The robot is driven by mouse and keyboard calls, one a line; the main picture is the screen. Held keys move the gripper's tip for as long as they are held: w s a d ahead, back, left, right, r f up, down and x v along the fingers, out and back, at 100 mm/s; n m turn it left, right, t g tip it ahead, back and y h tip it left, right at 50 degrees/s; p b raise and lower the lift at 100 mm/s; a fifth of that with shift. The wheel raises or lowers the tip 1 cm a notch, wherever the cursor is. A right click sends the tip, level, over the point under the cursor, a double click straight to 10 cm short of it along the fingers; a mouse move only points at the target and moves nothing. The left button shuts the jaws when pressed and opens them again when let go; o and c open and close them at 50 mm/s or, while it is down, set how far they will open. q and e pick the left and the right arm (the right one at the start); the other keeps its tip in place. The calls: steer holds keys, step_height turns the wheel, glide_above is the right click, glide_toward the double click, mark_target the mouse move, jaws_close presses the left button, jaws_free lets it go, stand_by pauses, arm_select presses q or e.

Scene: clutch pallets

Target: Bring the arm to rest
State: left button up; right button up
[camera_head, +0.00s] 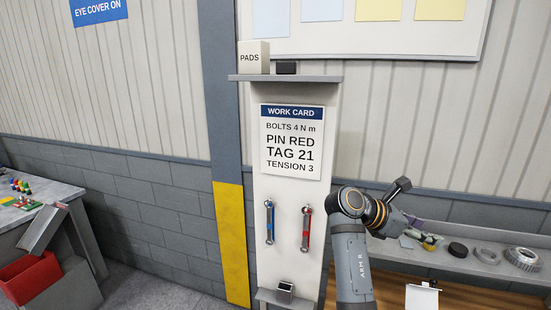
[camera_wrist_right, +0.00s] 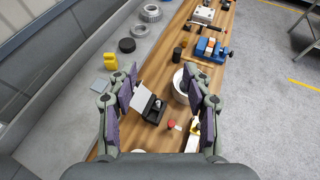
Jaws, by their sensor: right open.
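My right arm rises at the right of the head view, bent at its elbow. My right gripper (camera_head: 428,241) is over the shelf and bench behind it, small in that view. In the right wrist view the right gripper (camera_wrist_right: 161,75) has its two fingers wide apart, with nothing held between them. Below the fingers are a dark box with a pale raised lid (camera_wrist_right: 152,109) and a white round container (camera_wrist_right: 181,87) on the wooden bench (camera_wrist_right: 215,20). My left gripper is in neither view.
A grey shelf (camera_head: 470,262) holds ring-shaped parts (camera_head: 523,259) and a black disc (camera_head: 458,250). A blue fixture (camera_wrist_right: 211,50) stands farther along the bench. A post carries a work card (camera_head: 291,141) and two wrenches. A red bin (camera_head: 30,277) is at left.

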steer(key=s+f+m+t+y, duration=0.1)
steer(key=s+f+m+y, duration=0.25)
steer(key=f, duration=0.75)
steer(key=s+f+m+t+y, duration=0.15)
steer(key=s+f+m, duration=0.35)
steer(key=f, duration=0.7)
steer(key=s+a+f+m+y, duration=0.4)
steer(key=s+a+f+m, duration=0.1)
steer(key=s, duration=0.3)
steer(key=s+a+f+m+y, duration=0.4)
steer(key=s+a+f+m, duration=0.1)
steer(key=s, duration=0.3)
steer(key=s+d+f+g+b, duration=0.15)
steer(key=f+b, duration=0.25)
steer(key=f, duration=1.3)
steer(key=s+d+f+b, duration=0.15)
steer(key=f+b, duration=0.25)
steer(key=f, duration=1.3)
arm_select(q)
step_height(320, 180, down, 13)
steer(key=b, duration=0.4)
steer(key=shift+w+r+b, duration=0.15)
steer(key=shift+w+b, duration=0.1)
steer(key=shift+b, duration=0.1)
arm_select(e)
steer(key=s+f+g, duration=0.1)
steer(key=s+f, duration=1.6)
steer(key=f, duration=0.2)
steer(key=shift+s+d+f, duration=0.35)
